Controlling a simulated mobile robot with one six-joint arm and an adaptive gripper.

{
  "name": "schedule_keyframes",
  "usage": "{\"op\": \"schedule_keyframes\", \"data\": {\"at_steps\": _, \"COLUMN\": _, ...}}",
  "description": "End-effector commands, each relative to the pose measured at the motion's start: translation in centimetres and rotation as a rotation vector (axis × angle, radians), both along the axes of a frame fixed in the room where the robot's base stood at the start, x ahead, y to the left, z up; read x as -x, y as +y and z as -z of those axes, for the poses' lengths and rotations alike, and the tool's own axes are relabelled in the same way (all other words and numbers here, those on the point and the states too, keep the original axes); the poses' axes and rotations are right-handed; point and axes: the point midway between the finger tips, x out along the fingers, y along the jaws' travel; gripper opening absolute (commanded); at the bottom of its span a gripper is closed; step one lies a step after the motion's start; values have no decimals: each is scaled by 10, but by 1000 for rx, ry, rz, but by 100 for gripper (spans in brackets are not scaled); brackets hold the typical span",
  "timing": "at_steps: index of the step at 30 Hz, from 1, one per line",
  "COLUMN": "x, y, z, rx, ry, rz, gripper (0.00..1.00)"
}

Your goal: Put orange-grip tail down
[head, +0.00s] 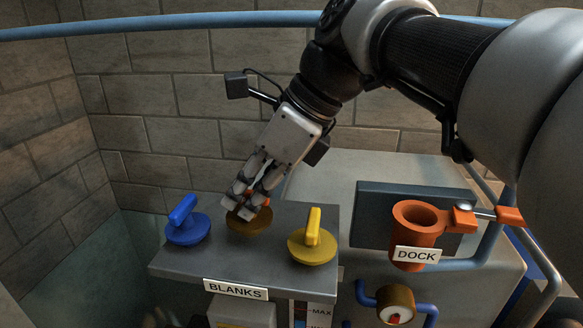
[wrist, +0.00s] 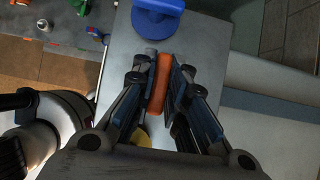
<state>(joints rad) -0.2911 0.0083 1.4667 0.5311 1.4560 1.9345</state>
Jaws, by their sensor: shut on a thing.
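The orange-grip tail is a round brown-gold disc (head: 252,227) with an upright orange grip, on the grey shelf marked BLANKS (head: 195,262). My gripper (head: 246,203) reaches down over it from above, tilted, with its fingers closed around the grip. In the wrist view the orange grip (wrist: 158,85) stands between the two finger pads. The fingers hide most of the grip in the head view. The disc looks level and at the shelf surface; I cannot tell whether it touches or hovers just above.
A blue-handled blank (head: 187,228) stands to the left and a yellow one (head: 313,246) to the right, both close by. An orange cup marked DOCK (head: 414,235) sits further right. A blue pipe (head: 130,25) crosses the back wall. The front shelf strip is bare.

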Motion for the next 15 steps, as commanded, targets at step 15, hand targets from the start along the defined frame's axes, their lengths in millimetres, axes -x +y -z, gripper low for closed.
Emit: {"op": "schedule_keyframes", "data": {"at_steps": 15, "x": 0, "y": 0, "z": 21, "rx": -1, "ry": -1, "rz": 1, "gripper": 0}}
